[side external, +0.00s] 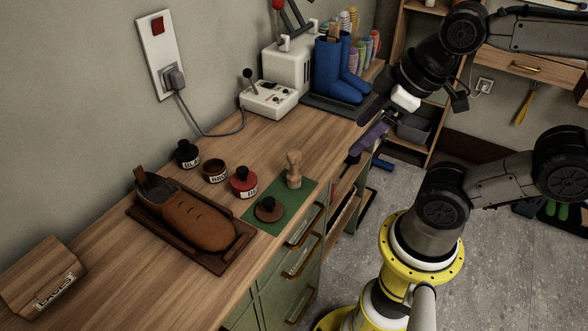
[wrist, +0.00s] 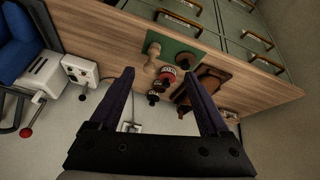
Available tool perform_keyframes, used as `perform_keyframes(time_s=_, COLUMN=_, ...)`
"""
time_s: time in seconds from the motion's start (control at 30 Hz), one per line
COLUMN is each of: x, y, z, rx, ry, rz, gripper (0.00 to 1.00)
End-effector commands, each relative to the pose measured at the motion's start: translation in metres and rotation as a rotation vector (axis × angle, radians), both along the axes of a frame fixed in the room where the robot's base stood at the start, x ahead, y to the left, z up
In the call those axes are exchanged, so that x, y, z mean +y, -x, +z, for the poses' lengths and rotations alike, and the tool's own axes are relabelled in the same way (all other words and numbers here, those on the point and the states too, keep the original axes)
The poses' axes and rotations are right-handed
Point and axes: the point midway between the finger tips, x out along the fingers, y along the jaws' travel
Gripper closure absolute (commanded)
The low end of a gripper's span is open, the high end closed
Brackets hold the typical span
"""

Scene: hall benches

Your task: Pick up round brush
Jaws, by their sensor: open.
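A round brush (side external: 269,211), a brown disc with a dark knob on top, lies on a green mat (side external: 250,213) near the bench's front edge. It also shows in the wrist view (wrist: 184,61), beyond the fingertips. A pale wooden tool with a turned handle (side external: 294,170) stands upright on the same mat, behind the brush. My gripper (side external: 362,132) has purple fingers and is open and empty. It hangs in the air to the right of the mat, well apart from the brush. In the wrist view its fingers (wrist: 158,74) are spread wide.
Red (side external: 243,185), brown (side external: 214,172) and black (side external: 186,153) polish jars stand left of the mat. A brown shoe (side external: 200,220) lies on a wooden tray (side external: 153,232). Blue boots (side external: 331,70) and a white switch box (side external: 269,99) stand at the back.

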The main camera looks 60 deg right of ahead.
Motion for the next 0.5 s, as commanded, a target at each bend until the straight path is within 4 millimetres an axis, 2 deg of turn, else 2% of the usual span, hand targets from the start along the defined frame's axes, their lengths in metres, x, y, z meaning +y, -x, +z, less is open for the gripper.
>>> perform_keyframes(time_s=0.1, x=0.0, y=-0.011, z=0.013, rx=0.016, ry=0.121, rz=0.234, gripper=0.2)
perform_keyframes(time_s=0.27, x=-0.001, y=-0.039, z=0.024, rx=0.088, ry=0.274, rz=0.58, gripper=0.2)
perform_keyframes(time_s=0.4, x=-0.002, y=-0.073, z=0.025, rx=0.177, ry=0.372, rz=0.899, gripper=0.2)
perform_keyframes(time_s=0.5, x=-0.003, y=-0.104, z=0.015, rx=0.248, ry=0.405, rz=1.119, gripper=0.2)
